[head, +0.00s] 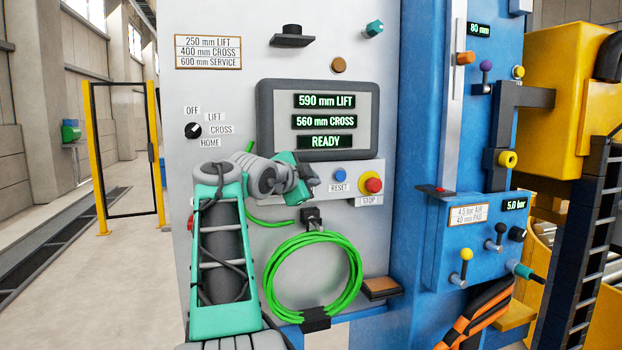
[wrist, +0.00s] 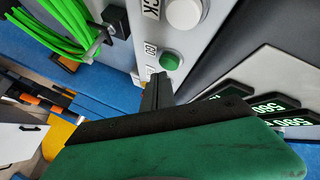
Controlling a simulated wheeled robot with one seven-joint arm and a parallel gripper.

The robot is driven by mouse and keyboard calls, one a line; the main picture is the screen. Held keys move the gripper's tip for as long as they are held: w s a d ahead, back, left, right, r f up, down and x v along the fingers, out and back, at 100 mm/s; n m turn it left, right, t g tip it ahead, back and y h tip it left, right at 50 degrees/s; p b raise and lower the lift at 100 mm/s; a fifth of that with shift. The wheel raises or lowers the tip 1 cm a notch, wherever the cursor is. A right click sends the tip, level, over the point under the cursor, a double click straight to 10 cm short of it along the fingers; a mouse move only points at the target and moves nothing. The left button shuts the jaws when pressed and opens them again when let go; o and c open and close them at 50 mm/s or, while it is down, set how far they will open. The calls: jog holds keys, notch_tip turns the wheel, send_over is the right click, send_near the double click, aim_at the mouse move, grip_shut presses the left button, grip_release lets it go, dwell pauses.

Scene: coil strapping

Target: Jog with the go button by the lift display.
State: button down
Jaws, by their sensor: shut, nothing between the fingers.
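In the head view my gripper (head: 311,182) is in front of the button strip under the lift display (head: 318,120), and hides the go button. The display reads 590 mm LIFT, 560 mm CROSS and READY.
A white button (wrist: 185,12) sits beside the green one. A blue RESET button (head: 339,169) and red STOP button (head: 373,184) are to the right on the strip. A selector knob (head: 193,130) is at left. A green hose coil (head: 314,278) hangs below.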

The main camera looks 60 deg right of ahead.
jog(key=shift+w+d, duration=0.15)
jog(key=shift+d, duration=0.05)
jog(key=shift+w+d+p, duration=0.35)
jog(key=shift+w+p, duration=0.05)
jog(key=shift+p, duration=0.1)
dwell(0.6)
jog(key=shift+s+a, duration=0.1)
dwell(0.3)
jog(key=shift+s+a+b, duration=0.55)
jog(key=shift+b, duration=0.3)
jog(key=s+a+b, duration=0.3)
jog(key=shift+s+a+b, duration=0.25)
jog(key=shift+s+b, duration=0.05)
jog(key=shift+b, duration=0.05)
